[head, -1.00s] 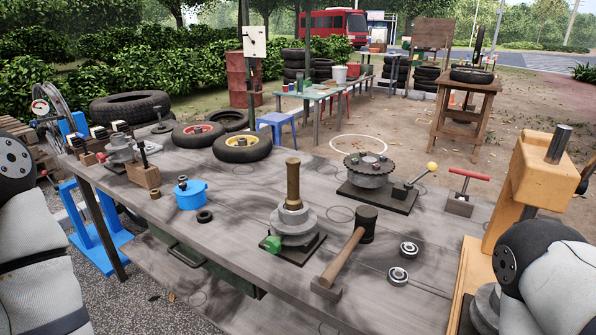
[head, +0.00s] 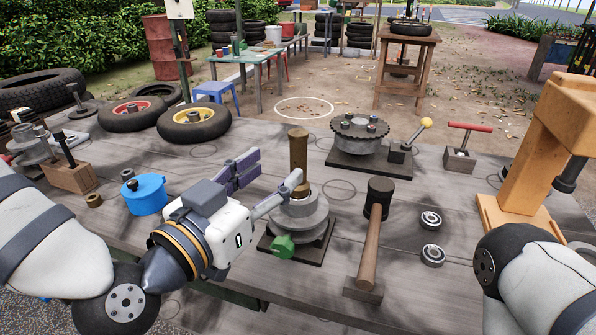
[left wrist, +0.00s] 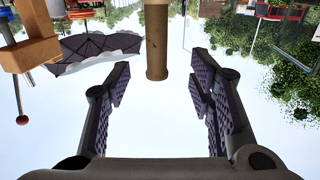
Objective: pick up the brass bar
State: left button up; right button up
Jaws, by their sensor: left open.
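The brass bar (head: 299,148) stands upright in a grey round fixture (head: 300,213) on a dark square plate with a green knob. My left gripper (head: 264,182) is open and empty, just left of the bar, its fingers pointing towards it. In the left wrist view, which looks upside down, the bar (left wrist: 156,42) lines up with the gap between the two open fingers (left wrist: 160,82), apart from both. The bar's lower end is hidden inside the fixture. My right arm shows at the right edge, but its gripper is out of view.
A blue pot (head: 145,196) stands left, near my left forearm. A toothed disc fixture (head: 359,134) stands behind. An orange press frame (head: 530,165) rises at right.

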aim_at(294, 147)
pick_arm(q)
jog(key=x, duration=0.2)
jog(key=r+x, duration=0.1)
jog(key=x, duration=0.4)
jog(key=shift+w+d+r, duration=0.2)
jog(key=shift+d+r, duration=0.1)
jog(key=shift+d, duration=0.1)
jog(key=shift+r, duration=0.1)
grip_shut()
